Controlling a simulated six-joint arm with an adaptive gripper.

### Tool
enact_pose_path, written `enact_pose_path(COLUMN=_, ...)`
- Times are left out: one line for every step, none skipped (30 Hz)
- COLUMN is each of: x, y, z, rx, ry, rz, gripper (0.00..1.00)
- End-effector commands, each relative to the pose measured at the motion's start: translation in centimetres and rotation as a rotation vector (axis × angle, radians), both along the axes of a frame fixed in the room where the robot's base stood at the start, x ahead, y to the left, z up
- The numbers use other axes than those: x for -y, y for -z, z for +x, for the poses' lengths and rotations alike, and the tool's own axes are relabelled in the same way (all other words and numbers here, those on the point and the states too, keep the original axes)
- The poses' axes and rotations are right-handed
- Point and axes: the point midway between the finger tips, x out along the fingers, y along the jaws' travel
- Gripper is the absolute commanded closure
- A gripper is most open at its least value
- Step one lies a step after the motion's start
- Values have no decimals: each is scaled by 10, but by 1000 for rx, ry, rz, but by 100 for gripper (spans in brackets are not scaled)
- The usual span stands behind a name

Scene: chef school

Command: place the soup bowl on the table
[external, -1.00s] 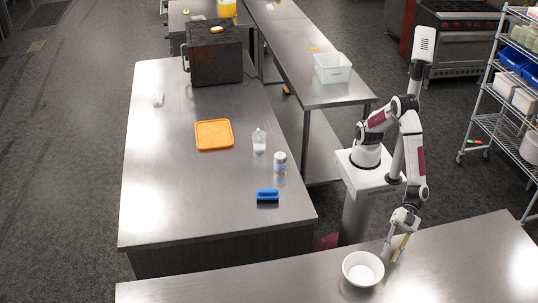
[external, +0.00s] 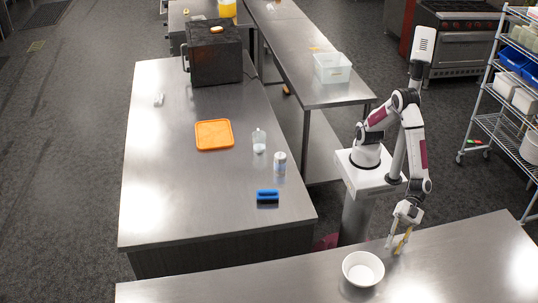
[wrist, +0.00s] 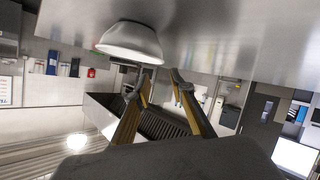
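The white soup bowl (external: 362,270) sits upright on the front steel table (external: 240,290), near its far edge. In the wrist view, which looks upside down, the bowl (wrist: 132,42) is at the top, against the table surface (wrist: 225,35). My gripper (external: 398,249) is just right of the bowl and slightly beyond it in the external view, with a gap between them. In the wrist view my gripper (wrist: 162,83) has its two fingers apart with nothing between them. The bowl is outside the fingers.
A second steel table (external: 165,205) holds an orange tray (external: 214,134), a blue sponge-like block (external: 267,196), a small jar (external: 280,163), a clear bottle (external: 259,141) and a black box (external: 214,60). The front table is clear on both sides of the bowl.

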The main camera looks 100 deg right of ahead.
Motion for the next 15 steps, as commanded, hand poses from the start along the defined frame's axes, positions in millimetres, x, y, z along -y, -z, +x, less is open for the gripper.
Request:
enact_pose_path(x=0, y=0, z=0, rx=0, ry=0, rz=0, gripper=77)
enact_pose_path(x=0, y=0, z=0, rx=0, ry=0, rz=0, gripper=77)
enact_pose_path(x=0, y=0, z=0, rx=0, ry=0, rz=0, gripper=77)
enact_pose_path(x=0, y=0, z=0, rx=0, ry=0, rz=0, gripper=77)
enact_pose_path(x=0, y=0, z=0, rx=0, ry=0, rz=0, gripper=77)
enact_pose_path(x=0, y=0, z=0, rx=0, ry=0, rz=0, gripper=77)
enact_pose_path(x=0, y=0, z=1, rx=-1, ry=0, rz=1, gripper=77)
enact_pose_path(x=0, y=-1, z=1, rx=-1, ry=1, rz=1, gripper=77)
enact_pose_path(x=1, y=-2, z=3, rx=-4, ry=1, rz=3, gripper=77)
enact_pose_path(x=1, y=-3, z=5, rx=-7, ry=3, rz=5, gripper=77)
enact_pose_path(x=2, y=-4, z=7, rx=-10, ry=4, rz=8, gripper=77)
enact_pose_path(x=3, y=-6, z=11, rx=-16, ry=5, rz=11, gripper=77)
enact_pose_path(x=4, y=-8, z=14, rx=-22, ry=5, rz=14, gripper=77)
enact_pose_path(x=5, y=-11, z=18, rx=-29, ry=6, rz=19, gripper=77)
enact_pose_path(x=7, y=-16, z=24, rx=-41, ry=11, rz=28, gripper=77)
